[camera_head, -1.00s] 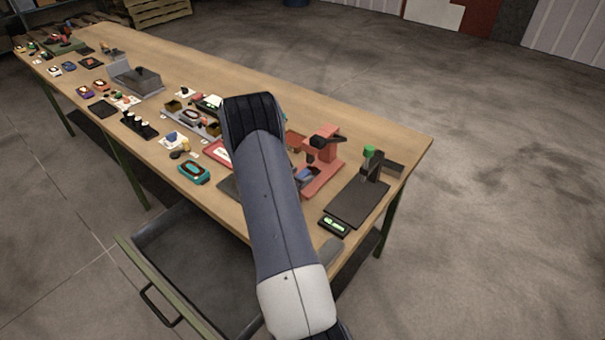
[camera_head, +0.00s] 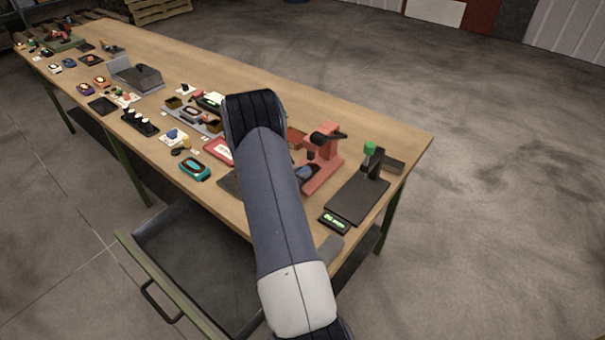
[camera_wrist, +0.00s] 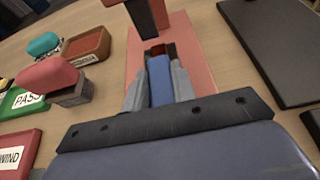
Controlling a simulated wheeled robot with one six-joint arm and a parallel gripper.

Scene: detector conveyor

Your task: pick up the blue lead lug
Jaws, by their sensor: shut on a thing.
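The blue lead lug (camera_wrist: 159,80) shows in the wrist view as a blue block between the two grey fingers of my gripper (camera_wrist: 158,85). The fingers are shut on it from both sides. It is at the red press-like fixture (camera_wrist: 190,45), and I cannot tell whether it is lifted clear of the base. In the head view a bit of the blue lug (camera_head: 305,171) shows at the red fixture (camera_head: 325,160), right of my arm. My arm hides the gripper in that view.
A dark plate with a green-topped post (camera_head: 358,200) stands right of the fixture. In the wrist view, a red-topped stamp (camera_wrist: 50,78), a green PASS pad (camera_wrist: 22,100) and a brown tray (camera_wrist: 88,46) lie to the left. An open drawer (camera_head: 190,250) juts out below the table's front edge.

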